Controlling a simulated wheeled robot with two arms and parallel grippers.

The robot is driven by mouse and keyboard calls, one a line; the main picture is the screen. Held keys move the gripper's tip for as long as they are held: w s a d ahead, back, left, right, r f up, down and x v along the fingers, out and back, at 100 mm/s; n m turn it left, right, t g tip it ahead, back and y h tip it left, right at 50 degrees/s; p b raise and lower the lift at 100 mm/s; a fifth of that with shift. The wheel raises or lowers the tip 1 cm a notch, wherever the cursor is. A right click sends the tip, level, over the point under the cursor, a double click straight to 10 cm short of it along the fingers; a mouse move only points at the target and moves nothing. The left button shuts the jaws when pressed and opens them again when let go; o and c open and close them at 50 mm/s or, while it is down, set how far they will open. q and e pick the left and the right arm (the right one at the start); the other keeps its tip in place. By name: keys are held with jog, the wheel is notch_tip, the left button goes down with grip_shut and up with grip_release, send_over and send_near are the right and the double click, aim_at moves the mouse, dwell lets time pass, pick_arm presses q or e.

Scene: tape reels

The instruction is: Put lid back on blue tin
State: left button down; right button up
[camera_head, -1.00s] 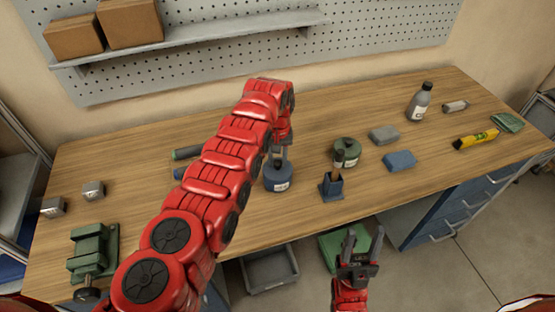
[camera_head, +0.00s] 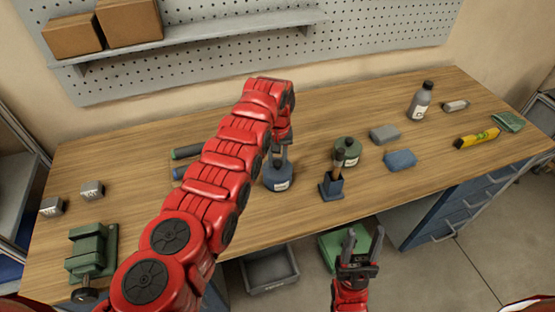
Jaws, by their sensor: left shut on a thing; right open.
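The blue tin (camera_head: 278,179) stands upright on the workbench, with a white label on its front. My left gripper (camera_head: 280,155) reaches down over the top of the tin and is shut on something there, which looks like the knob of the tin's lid. The lid's edge cannot be told apart from the tin at this size. My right gripper (camera_head: 360,252) is open and empty, in front of and below the bench's front edge.
A small blue holder (camera_head: 332,187) with a tool in it and a green tin (camera_head: 347,152) stand right of the blue tin. A green vise (camera_head: 91,252) sits front left.

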dwell(0.6)
dwell(0.3)
pick_arm(q)
grip_release()
dwell(0.5)
jog(key=shift+r+p, duration=0.4)
jog(key=shift+r, duration=3.05)
grip_shut()
